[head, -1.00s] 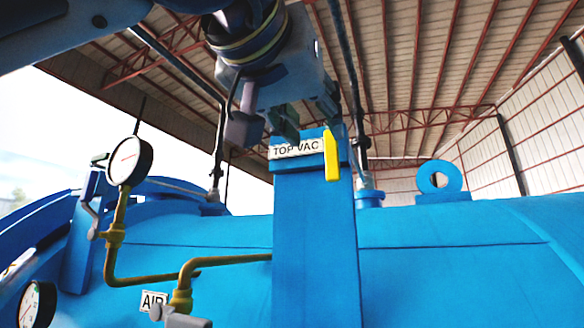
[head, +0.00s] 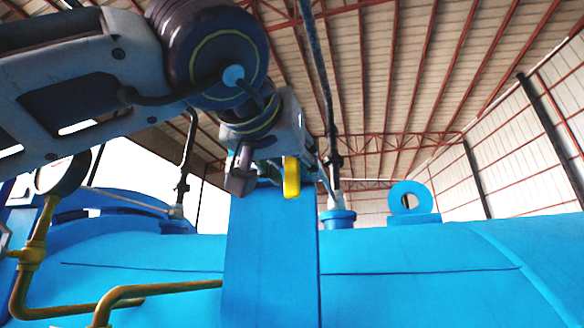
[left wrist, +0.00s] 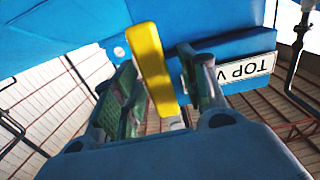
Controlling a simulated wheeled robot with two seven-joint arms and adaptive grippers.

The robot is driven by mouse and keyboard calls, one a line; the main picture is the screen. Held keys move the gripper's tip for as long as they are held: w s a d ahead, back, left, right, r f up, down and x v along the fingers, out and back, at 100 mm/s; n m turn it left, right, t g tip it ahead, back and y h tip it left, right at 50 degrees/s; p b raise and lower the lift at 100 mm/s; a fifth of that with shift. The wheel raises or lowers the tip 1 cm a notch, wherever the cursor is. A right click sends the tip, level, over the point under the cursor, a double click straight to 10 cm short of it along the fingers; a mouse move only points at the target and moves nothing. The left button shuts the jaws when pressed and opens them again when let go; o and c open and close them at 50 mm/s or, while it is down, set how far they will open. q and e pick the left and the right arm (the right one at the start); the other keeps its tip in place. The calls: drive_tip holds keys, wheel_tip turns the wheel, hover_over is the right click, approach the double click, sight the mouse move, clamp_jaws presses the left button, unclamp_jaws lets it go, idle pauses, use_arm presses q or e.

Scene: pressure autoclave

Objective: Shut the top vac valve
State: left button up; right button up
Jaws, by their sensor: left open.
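The top vac valve's yellow handle (head: 291,178) hangs down at the top of a blue upright post (head: 270,250). My left gripper (head: 272,168) is at the top of this post, right at the handle, and covers the label in the head view. In the left wrist view the yellow handle (left wrist: 151,62) stands between the two spread fingers of my left gripper (left wrist: 162,78). The fingers are open, with gaps showing beside the handle; I cannot tell whether either touches it. The TOP VAC label (left wrist: 247,72) shows upside down and partly cut off. My right gripper is not in view.
A large blue tank (head: 410,265) fills the lower part. A round gauge (head: 62,174) and brass piping (head: 150,292) are at the left. A thin vertical pipe (head: 333,130) rises behind the post. A lifting ring (head: 409,197) stands at the right.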

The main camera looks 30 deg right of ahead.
use_arm(q)
drive_tip(key=shift+s+a, duration=0.1)
drive_tip(key=shift+c, duration=0.4)
clamp_jaws()
